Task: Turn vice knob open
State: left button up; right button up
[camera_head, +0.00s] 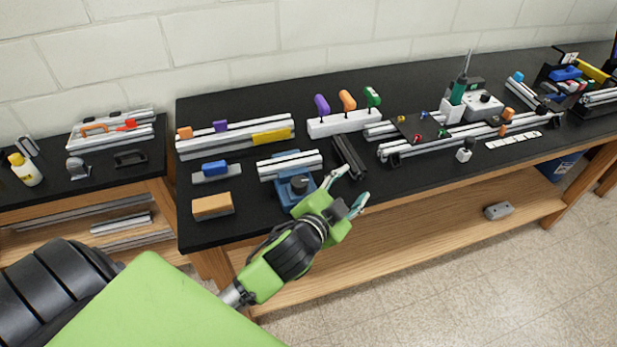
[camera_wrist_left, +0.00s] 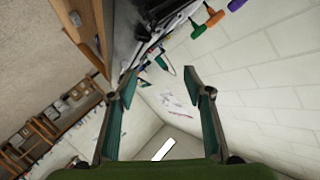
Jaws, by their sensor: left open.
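The blue vice (camera_head: 286,192) stands near the front edge of the black bench, with a dark round knob (camera_head: 299,184) on it. A silver extrusion (camera_head: 290,164) lies across the vice's top. My left gripper (camera_head: 351,187) is open and empty, just right of the vice at the bench's front edge. Its fingers point right, away from the knob, and do not touch it. The left wrist view shows the open fingers (camera_wrist_left: 160,80) with nothing between them; I cannot make out the vice there. My right gripper is in neither view.
A dark bar (camera_head: 349,158) lies right of the vice. An orange-brown block (camera_head: 212,206) and a blue-topped piece (camera_head: 214,169) lie left of it. A white holder (camera_head: 343,123) with coloured-handled tools stands behind. Some bench top right of the bar is clear.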

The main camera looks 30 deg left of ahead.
pick_arm(q)
jog(key=w+d+r+m+t+h, duration=0.2)
jog(key=d+r+m+h, duration=0.25)
jog(key=r, duration=0.45)
jog(key=w+d+r+m+t+h, duration=0.35)
jog(key=d+r+m, duration=0.2)
jog(key=r, duration=0.25)
jog(key=s+d+r+m+g+h, duration=0.2)
jog(key=s+d+m+g+h, duration=0.35)
jog(key=m, duration=0.55)
jog(key=s+d+r+m+g+h, duration=0.25)
jog(key=d+m+g+h, duration=0.35)
jog(key=m+g, duration=0.3)
jog(key=m+g+y, duration=0.6)
jog(key=m+y, duration=0.2)
jog(key=y, duration=1.2)
send_over(300, 181)
notch_tip(300, 181, down, 10)
jog(key=shift+h, duration=0.25)
notch_tip(300, 181, down, 14)
jog(key=p, duration=0.3)
jog(key=shift+p, duration=0.35)
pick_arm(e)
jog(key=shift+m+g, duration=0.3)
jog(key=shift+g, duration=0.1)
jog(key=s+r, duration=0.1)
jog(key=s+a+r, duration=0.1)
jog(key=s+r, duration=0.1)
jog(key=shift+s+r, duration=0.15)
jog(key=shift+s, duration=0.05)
